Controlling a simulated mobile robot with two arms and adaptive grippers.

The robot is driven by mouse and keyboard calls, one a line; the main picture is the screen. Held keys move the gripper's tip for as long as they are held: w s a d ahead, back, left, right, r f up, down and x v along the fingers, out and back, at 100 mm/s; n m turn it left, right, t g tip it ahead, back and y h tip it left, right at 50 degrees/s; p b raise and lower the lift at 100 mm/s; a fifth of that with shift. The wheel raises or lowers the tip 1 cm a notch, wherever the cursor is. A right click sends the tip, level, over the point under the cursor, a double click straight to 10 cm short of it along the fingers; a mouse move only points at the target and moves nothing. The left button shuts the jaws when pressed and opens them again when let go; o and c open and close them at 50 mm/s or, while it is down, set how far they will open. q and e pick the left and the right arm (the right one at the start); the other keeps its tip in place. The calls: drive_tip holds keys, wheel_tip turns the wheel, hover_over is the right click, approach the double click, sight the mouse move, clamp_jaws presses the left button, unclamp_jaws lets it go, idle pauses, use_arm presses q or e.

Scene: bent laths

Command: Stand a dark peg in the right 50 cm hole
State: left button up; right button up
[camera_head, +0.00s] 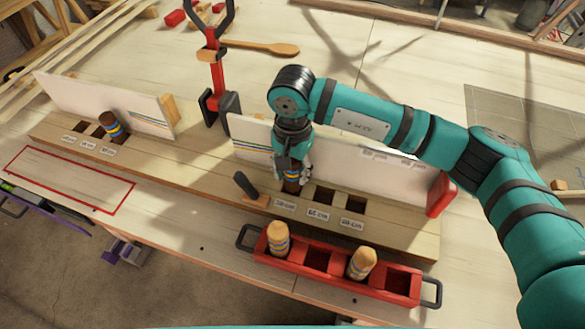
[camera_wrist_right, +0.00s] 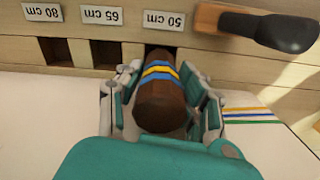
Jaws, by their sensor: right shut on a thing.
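A dark brown peg with blue and yellow bands (camera_wrist_right: 160,98) is between the fingers of my right gripper (camera_head: 293,172). The gripper is shut on it, over the right-hand 50 cm hole (camera_wrist_right: 160,48). The peg's lower end meets the dark opening by the 50 cm label (camera_head: 285,203); how deep it sits is hidden. The fingers mostly cover the peg in the head view. Another dark banded peg (camera_head: 112,126) stands tilted in the rightmost hole of the left group. My left gripper is not in view.
The 65 cm hole (camera_head: 324,195) and 80 cm hole (camera_head: 354,204) beside it are empty. A dark-handled clamp (camera_head: 246,186) stands just left of the gripper. A red tray (camera_head: 338,277) in front holds two light pegs (camera_head: 278,239) (camera_head: 361,264). A white panel (camera_head: 345,163) rises behind.

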drive_tip(key=shift+f+b, duration=0.3)
drive_tip(key=shift+f, duration=0.05)
drive_tip(key=o, duration=1.3)
drive_tip(key=shift+s, duration=0.1)
drive_tip(key=shift+r+p, duration=1.15)
drive_tip(key=shift+r, duration=3.4)
